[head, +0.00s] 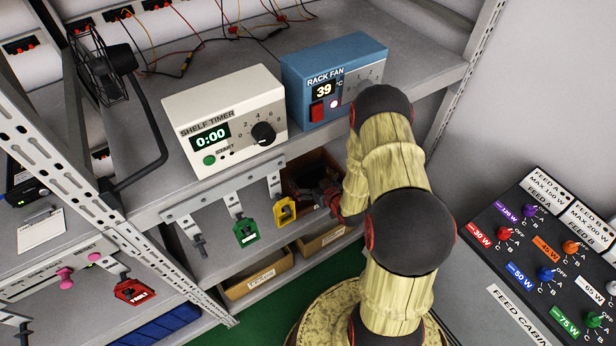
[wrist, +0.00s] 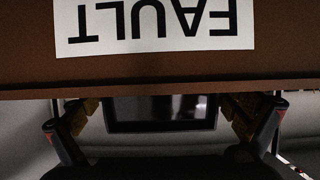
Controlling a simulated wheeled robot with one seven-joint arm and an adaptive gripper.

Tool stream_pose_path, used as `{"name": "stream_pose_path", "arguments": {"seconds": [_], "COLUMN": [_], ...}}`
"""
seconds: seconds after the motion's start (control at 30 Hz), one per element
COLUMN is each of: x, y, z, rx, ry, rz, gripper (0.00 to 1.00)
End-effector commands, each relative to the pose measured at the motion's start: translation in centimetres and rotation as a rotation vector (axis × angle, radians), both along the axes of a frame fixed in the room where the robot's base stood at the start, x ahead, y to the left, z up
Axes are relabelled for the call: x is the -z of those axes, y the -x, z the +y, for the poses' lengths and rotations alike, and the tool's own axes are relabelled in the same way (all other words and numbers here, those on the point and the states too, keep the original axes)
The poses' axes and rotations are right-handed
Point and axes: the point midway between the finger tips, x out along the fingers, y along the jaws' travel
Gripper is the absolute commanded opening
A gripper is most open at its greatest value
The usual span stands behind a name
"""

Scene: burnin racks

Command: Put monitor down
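In the wrist view a dark rectangular screen, which looks like the monitor (wrist: 160,112), sits between the two fingers of my gripper (wrist: 160,125). The finger pads appear to meet its left and right sides. A brown wall with a white FAULT label (wrist: 146,25), upside down in this view, is just beyond. In the head view my gripper (head: 328,196) is low under the upper shelf, at the front of a dark brown bin (head: 310,163). The monitor cannot be made out there. Whether it touches any surface is hidden.
The shelf timer (head: 225,118) and blue rack fan unit (head: 333,80) stand on the shelf above. A hook rail with green (head: 246,231) and yellow (head: 285,211) tags is left of my gripper. Cardboard bins (head: 258,275) sit below. A feed panel (head: 545,255) is right.

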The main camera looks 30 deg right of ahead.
Motion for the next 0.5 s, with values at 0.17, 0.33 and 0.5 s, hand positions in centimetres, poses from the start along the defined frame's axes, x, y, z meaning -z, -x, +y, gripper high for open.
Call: {"name": "stream_pose_path", "arguments": {"seconds": [0.17, 0.33, 0.5], "x": [0.0, -0.2, -1.0], "y": [0.0, 0.0, 1.6], "z": [0.0, 0.0, -0.1], "rx": [0.0, 0.0, 0.004], "ry": [0.0, 0.0, -0.002], "rz": [0.0, 0.0, 0.003], "gripper": [1.0, 1.0, 1.0]}}
